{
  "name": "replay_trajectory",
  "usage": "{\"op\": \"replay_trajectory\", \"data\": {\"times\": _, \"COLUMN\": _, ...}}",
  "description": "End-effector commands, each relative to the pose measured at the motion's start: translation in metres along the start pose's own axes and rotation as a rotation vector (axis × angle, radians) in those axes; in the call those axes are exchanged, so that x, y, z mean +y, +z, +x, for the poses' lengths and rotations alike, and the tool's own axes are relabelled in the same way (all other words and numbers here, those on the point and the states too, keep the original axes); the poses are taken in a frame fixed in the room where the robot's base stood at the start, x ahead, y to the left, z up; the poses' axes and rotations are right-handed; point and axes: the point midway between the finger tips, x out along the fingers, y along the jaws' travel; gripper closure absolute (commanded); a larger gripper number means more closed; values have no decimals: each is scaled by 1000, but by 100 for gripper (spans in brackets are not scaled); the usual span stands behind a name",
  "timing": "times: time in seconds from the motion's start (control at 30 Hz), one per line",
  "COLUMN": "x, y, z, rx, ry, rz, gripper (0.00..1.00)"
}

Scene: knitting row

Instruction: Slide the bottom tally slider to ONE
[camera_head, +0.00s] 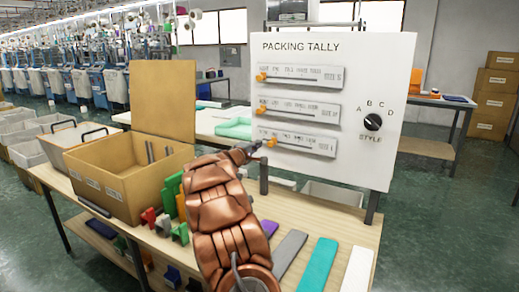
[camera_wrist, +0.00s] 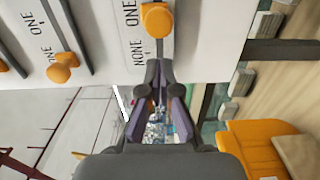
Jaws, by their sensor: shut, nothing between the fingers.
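The white PACKING TALLY board (camera_head: 357,60) carries three slider plates, one above the other. The bottom slider's orange knob (camera_head: 271,142) sits a little right of the knobs above it. In the wrist view this knob (camera_wrist: 157,20) is level with the word ONE, past NONE. My gripper (camera_head: 252,148) is shut and empty, just left of the bottom knob. In the wrist view its fingertips (camera_wrist: 161,68) are together close to the knob, on the NONE side. I cannot tell whether they touch it.
The middle knob (camera_head: 262,109) and top knob (camera_head: 261,77) are at their left ends. A STYLE dial (camera_head: 373,121) is on the board's right. A cardboard box (camera_head: 113,192) and several coloured pieces lie on the wooden table (camera_head: 262,208) below.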

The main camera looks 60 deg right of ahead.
Motion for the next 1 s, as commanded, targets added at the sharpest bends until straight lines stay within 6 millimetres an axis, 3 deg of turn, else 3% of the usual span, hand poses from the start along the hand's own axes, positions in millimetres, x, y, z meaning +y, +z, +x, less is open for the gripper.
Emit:
{"op": "replay_trajectory", "data": {"times": 0.6, "x": -2, "y": 0, "z": -47, "rx": 0, "ry": 0, "rz": 0, "gripper": 100}}
{"op": "replay_trajectory", "data": {"times": 1.0, "x": 0, "y": 0, "z": -49, "rx": -1, "ry": -1, "rz": -1, "gripper": 100}}
